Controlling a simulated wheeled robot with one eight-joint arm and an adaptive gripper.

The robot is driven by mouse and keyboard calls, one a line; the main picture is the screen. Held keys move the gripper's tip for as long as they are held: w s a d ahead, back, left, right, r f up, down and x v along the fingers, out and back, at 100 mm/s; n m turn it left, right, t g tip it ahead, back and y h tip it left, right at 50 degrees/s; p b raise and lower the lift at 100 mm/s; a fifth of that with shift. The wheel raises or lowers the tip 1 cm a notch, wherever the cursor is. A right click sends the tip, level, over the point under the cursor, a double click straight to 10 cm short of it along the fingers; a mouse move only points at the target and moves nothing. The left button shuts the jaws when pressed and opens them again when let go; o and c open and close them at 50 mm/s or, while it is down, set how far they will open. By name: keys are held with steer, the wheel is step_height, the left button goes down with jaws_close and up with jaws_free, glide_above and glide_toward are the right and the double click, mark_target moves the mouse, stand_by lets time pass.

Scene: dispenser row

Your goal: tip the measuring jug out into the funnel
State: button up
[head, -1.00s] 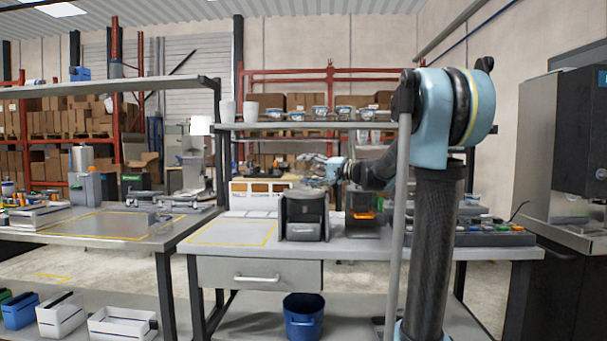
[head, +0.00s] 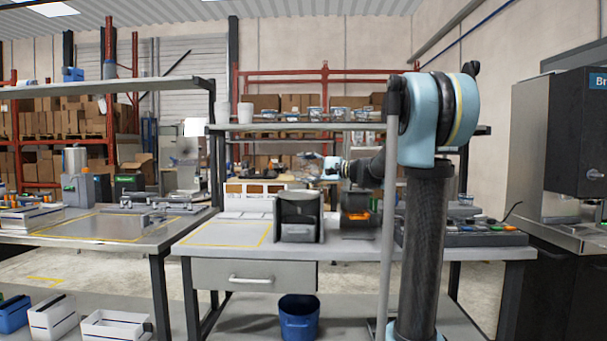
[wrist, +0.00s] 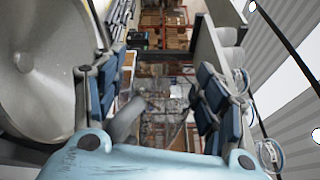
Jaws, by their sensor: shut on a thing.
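My gripper (head: 331,168) is at the end of my arm, above and slightly right of a dark dispenser (head: 299,231) on the bench. In the wrist view its two blue-padded fingers (wrist: 155,95) stand apart. A faint see-through shape (wrist: 165,92) lies between them, with a grey curved piece (wrist: 126,120) near the left finger. This appears to be the measuring jug and its handle, but its outline and contents are unclear. A wide grey cone with a hole, apparently the funnel (wrist: 38,95), fills the left of the wrist view, beside the left finger. Its top shows on the dispenser (head: 298,196).
A second dark unit with an orange light (head: 358,217) stands right of the dispenser. A shelf (head: 350,127) with cups runs behind my gripper. The yellow-marked bench area (head: 228,233) on the left is clear. A blue bin (head: 299,318) sits below.

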steer(key=w+m, duration=0.1)
steer(key=m, duration=0.1)
steer(key=w+d+r+m, duration=0.1)
steer(key=shift+m, duration=0.4)
steer(key=r+m, duration=0.1)
steer(key=m, duration=0.1)
steer(key=w+m, duration=0.1)
steer(key=r+m, duration=0.1)
steer(key=m, duration=0.1)
steer(key=shift+w+d+r+m, duration=0.3)
steer(key=shift+w+d+r, duration=0.05)
steer(key=shift+w, duration=0.05)
steer(key=m, duration=0.4)
steer(key=w+r+m, duration=0.1)
steer(key=shift+d+m, duration=0.25)
steer(key=shift+m, duration=0.15)
